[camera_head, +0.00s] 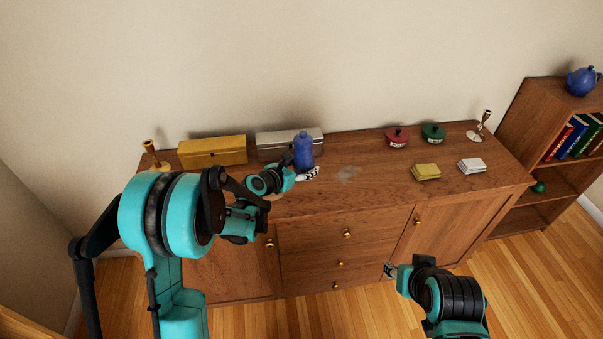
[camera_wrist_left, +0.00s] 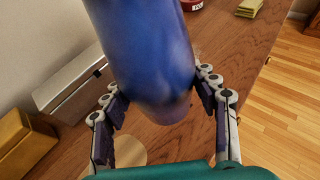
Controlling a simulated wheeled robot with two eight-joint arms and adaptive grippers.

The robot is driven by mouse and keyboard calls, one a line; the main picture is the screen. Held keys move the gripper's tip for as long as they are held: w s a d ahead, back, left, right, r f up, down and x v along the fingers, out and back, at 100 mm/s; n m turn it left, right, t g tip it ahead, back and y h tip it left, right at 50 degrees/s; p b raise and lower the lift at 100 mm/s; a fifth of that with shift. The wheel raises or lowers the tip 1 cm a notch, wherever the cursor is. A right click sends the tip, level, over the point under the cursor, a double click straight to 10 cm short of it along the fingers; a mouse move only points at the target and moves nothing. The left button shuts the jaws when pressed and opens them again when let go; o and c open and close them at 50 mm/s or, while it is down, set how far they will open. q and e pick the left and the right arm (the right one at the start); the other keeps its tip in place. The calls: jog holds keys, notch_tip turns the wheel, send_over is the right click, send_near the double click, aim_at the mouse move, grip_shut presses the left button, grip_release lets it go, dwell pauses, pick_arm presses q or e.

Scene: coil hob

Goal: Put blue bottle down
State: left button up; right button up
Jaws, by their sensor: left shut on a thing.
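The blue bottle (camera_head: 304,152) is upright over the wooden sideboard top, in front of the silver box. My left gripper (camera_head: 306,173) is shut on its lower part. In the left wrist view the bottle (camera_wrist_left: 150,50) fills the upper middle, between the two fingers of the gripper (camera_wrist_left: 165,105). I cannot tell whether its base touches the sideboard (camera_head: 379,204). My right gripper (camera_head: 390,270) is in front of the sideboard, low and away from the bottle; whether its fingers are open is too small to tell.
A gold box (camera_head: 212,151) and the silver box (camera_head: 290,141) stand at the back. Red (camera_head: 397,137) and green (camera_head: 433,133) round containers, yellow (camera_head: 426,172) and white (camera_head: 472,165) stacks and two candlesticks (camera_head: 151,153) (camera_head: 483,122) are also on top. The middle front is clear.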

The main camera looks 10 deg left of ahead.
pick_arm(q)
jog(key=a+f+b, duration=0.1)
jog(key=a+f, duration=0.1)
jog(key=a, duration=0.1)
jog(key=a+f+b, duration=0.1)
jog(key=a+f, duration=0.1)
jog(key=a, duration=0.2)
jog(key=s+a+f+b, duration=0.1)
jog(key=a+f, duration=0.1)
jog(key=a, duration=0.1)
jog(key=shift+a+f, duration=0.3)
jog(key=shift+a, duration=0.05)
notch_tip(320, 180, down, 4)
jog(key=shift+f+b, duration=0.1)
jog(key=shift+b, duration=1.05)
jog(key=o, duration=1.1)
jog(key=shift+f, duration=0.1)
jog(key=o, duration=0.4)
jog(key=shift+r, duration=0.2)
